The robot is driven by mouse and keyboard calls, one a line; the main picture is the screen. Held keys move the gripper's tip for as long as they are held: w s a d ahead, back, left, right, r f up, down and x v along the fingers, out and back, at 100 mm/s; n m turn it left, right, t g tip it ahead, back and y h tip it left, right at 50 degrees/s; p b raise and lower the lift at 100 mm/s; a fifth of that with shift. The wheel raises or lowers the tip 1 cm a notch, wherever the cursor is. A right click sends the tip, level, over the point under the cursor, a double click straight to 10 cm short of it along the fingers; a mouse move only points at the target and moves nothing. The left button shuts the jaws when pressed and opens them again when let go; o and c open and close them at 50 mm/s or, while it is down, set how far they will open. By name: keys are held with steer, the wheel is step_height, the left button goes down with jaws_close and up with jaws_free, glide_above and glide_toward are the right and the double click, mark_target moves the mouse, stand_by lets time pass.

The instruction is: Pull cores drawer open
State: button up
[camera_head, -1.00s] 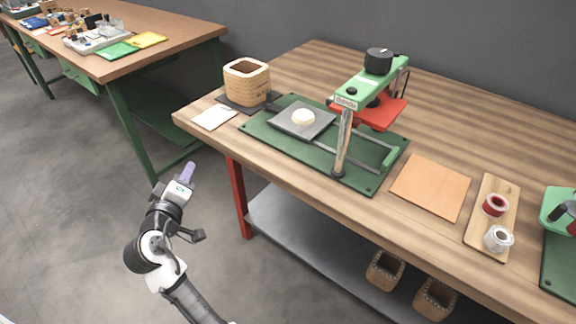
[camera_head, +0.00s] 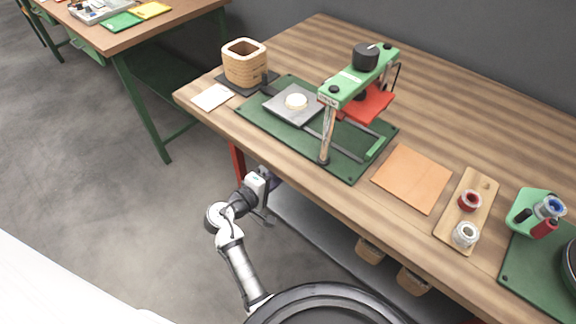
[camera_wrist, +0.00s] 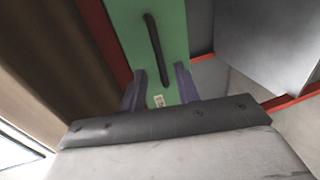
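In the wrist view a green drawer front (camera_wrist: 178,30) with a long dark bar handle (camera_wrist: 153,48) lies ahead of my gripper (camera_wrist: 160,84). A small white label sits on the green front; its writing is too small to read. My gripper's two purple fingers are apart, with the near end of the handle between and beyond them. I see no clear contact with the handle. In the head view my gripper (camera_head: 268,178) is beside the front edge of the wooden workbench (camera_head: 215,113), low and partly hidden. The drawer front does not show there.
Red frame bars (camera_wrist: 295,97) and a grey panel (camera_wrist: 265,40) flank the drawer front. On the workbench stand a green winding press (camera_head: 350,85), a coil block (camera_head: 245,62) and a spool board (camera_head: 468,205). Open floor lies left of the bench.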

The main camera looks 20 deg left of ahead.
steer(key=x, duration=0.5)
steer(key=shift+p, duration=0.3)
jaws_close()
